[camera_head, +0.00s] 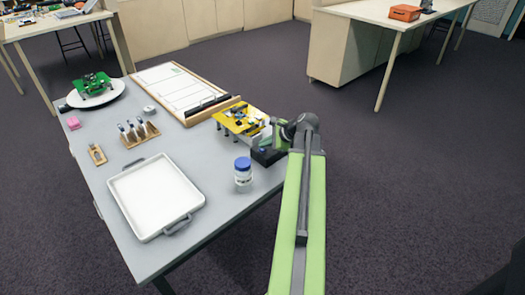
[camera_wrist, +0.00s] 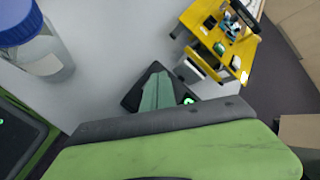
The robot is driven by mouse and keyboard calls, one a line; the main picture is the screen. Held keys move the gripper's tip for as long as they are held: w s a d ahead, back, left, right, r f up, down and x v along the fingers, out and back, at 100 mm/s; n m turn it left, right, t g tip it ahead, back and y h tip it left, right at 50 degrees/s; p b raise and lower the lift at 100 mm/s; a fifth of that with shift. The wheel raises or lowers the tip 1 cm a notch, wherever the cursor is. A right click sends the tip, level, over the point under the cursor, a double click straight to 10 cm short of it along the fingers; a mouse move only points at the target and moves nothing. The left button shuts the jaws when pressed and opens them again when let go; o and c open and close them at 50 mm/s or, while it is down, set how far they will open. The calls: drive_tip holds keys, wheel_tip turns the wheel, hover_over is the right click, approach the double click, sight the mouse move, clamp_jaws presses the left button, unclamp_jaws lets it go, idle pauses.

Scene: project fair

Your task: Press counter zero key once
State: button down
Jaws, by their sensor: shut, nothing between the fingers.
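The counter (camera_head: 263,158) appears to be the small dark box on the near right edge of the grey table. My gripper (camera_head: 281,138) is low over it and hides part of it in the head view. In the wrist view, the shut green fingers (camera_wrist: 156,90) lie across the dark counter (camera_wrist: 131,98), and a small glowing green mark shows beside them. I cannot make out the zero key, and I cannot tell whether the fingertips touch it. Nothing is held.
A blue-lidded jar (camera_head: 243,175) stands just left of the counter. A yellow platform with small parts (camera_head: 236,117) stands just behind it. Bare table lies between tray and jar.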

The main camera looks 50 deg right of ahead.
sight(264, 150)
drive_tip(key=shift+f+b, duration=0.35)
idle(0.4)
idle(0.3)
drive_tip(key=shift+r+p, duration=0.8)
drive_tip(key=shift+r, duration=0.1)
wheel_tip(264, 150, up, 5)
drive_tip(key=p, duration=0.5)
idle(0.4)
